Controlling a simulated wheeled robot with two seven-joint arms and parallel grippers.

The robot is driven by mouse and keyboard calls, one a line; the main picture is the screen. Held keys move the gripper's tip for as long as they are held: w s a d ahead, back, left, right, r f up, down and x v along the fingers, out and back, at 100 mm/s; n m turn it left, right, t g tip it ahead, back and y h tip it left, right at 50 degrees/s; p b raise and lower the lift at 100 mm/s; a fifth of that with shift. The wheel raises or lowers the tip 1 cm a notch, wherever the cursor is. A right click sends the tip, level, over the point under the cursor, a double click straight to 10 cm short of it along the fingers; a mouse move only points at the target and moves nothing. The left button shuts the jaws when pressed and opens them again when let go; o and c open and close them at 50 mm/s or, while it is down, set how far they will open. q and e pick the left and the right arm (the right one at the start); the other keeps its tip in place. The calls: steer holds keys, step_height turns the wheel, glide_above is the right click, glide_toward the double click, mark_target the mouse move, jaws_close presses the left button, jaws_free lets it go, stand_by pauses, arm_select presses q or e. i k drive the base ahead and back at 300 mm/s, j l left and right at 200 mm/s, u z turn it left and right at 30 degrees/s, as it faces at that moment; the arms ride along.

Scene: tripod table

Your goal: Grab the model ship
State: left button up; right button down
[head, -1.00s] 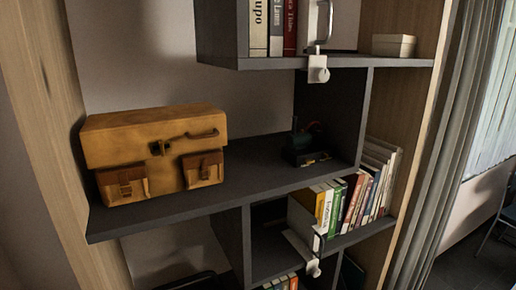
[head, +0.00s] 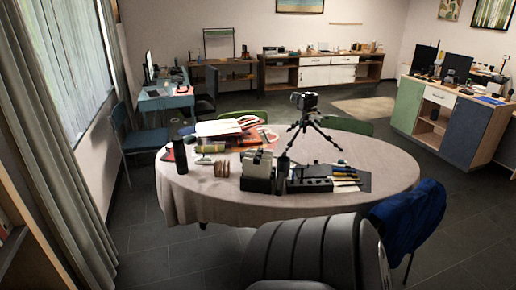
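I cannot make out a model ship in this view. The round table (head: 395,180) with a pale cloth stands in the middle, and a small tripod (head: 312,127) with a camera-like device on top stands on it. Neither of my grippers is in view.
A dark ribbed chair-like shape (head: 310,250) fills the bottom centre, with a blue cloth (head: 410,212) to its right. A blue desk (head: 168,102) stands back left, a low cabinet (head: 315,72) along the far wall and another cabinet (head: 440,120) at right. Dark floor (head: 160,250) is clear at lower left.

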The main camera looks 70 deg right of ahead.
mark_target(202, 160)
steer(key=l+z, duration=0.1)
steer(key=z, duration=1.8)
